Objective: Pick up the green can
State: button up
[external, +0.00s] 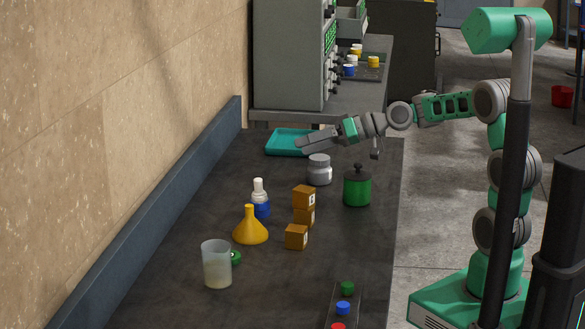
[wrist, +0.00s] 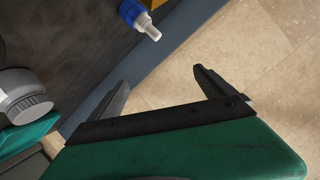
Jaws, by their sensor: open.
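The green can (external: 357,190) stands upright on the dark table near its right edge, with a dark lid and knob on top. My gripper (external: 303,146) is above the table toward the back, left of the can and higher than it, apart from it. It points left toward the wall. In the wrist view my gripper (wrist: 163,88) is open, with nothing between its two fingers. The green can does not show in the wrist view.
A grey jar (external: 319,170) stands close left of the can. Wooden blocks (external: 304,197), a blue bottle (external: 260,200), a yellow funnel (external: 250,227) and a beaker (external: 216,265) stand further left and forward. A teal tray (external: 283,142) lies behind. Buttons (external: 343,308) line the front.

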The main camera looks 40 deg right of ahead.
jog(key=s+d+m+t+h+b, duration=0.1)
jog(key=s+d+m+t+b, duration=0.15)
jog(key=d+m, duration=0.6)
jog(key=s+d+m+t+b, duration=0.1)
jog(key=s+d+m+t, duration=0.15)
jog(key=m, duration=1.15)
jog(key=s+d+m+t+h+b, duration=0.1)
jog(key=s+d+m+t, duration=0.15)
jog(key=d+m, duration=0.65)
jog(key=m, duration=0.3)
send_near(348, 178)
jog(key=shift+g, duration=0.35)
jog(key=w, duration=0.3)
jog(key=w+d, duration=0.1)
jog(key=shift+w+f, duration=0.2)
jog(key=shift+f, duration=0.1)
jog(key=x, duration=0.7)
jog(key=shift+f+b, duration=0.25)
jog(key=shift+b, duration=0.05)
jog(key=shift+w+a, duration=0.1)
jog(key=shift+w, duration=0.25)
jog(key=shift+c, duration=0.4)
jog(key=shift+r, duration=0.1)
jog(key=c, duration=1.6)
